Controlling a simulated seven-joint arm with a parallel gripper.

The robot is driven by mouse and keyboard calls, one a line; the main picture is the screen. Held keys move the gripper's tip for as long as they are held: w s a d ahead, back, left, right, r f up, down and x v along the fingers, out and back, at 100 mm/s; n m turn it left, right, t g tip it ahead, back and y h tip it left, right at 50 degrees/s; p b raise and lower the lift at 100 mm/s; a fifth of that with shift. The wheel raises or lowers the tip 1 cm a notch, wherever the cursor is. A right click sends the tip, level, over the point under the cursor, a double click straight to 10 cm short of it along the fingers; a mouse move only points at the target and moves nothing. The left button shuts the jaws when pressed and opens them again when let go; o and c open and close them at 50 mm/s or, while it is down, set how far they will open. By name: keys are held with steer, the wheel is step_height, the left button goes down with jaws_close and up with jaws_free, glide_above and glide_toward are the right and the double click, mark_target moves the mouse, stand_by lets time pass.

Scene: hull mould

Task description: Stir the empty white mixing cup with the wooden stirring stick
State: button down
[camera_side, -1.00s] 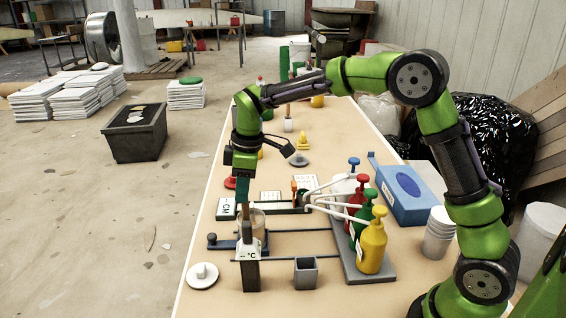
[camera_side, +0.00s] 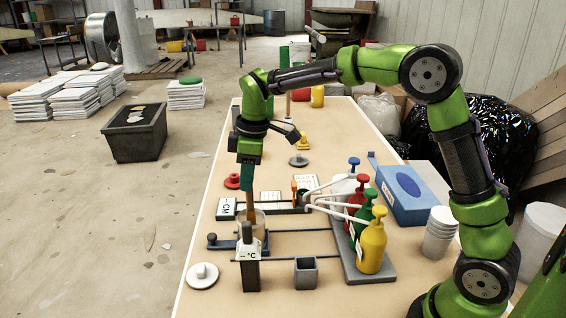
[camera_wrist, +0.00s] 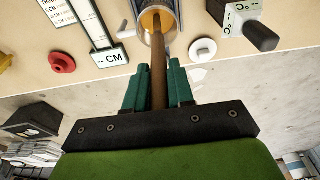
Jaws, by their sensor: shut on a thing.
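My gripper (camera_side: 248,190) is shut on the upright wooden stirring stick (camera_side: 251,207), with its teal fingers (camera_wrist: 158,75) on either side of it. The stick (camera_wrist: 158,52) runs down from the fingers into the mouth of the mixing cup (camera_wrist: 141,14). The pale cup (camera_side: 262,221) stands near the left edge of the table, partly hidden behind the °C meter in the side view. The inside of the cup looks yellowish in the wrist view. The stick's lower tip is hidden in the cup.
The °C meter (camera_side: 250,272) stands just in front of the cup. A CM display (camera_side: 226,208) is behind left. Pump bottles, including a yellow one (camera_side: 371,248), stand right with spouts reaching left. A white round lid (camera_side: 202,276) and grey square holder (camera_side: 306,273) are in front.

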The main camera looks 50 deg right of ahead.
steer(key=shift+r, duration=4.05)
steer(key=shift+r, duration=1.3)
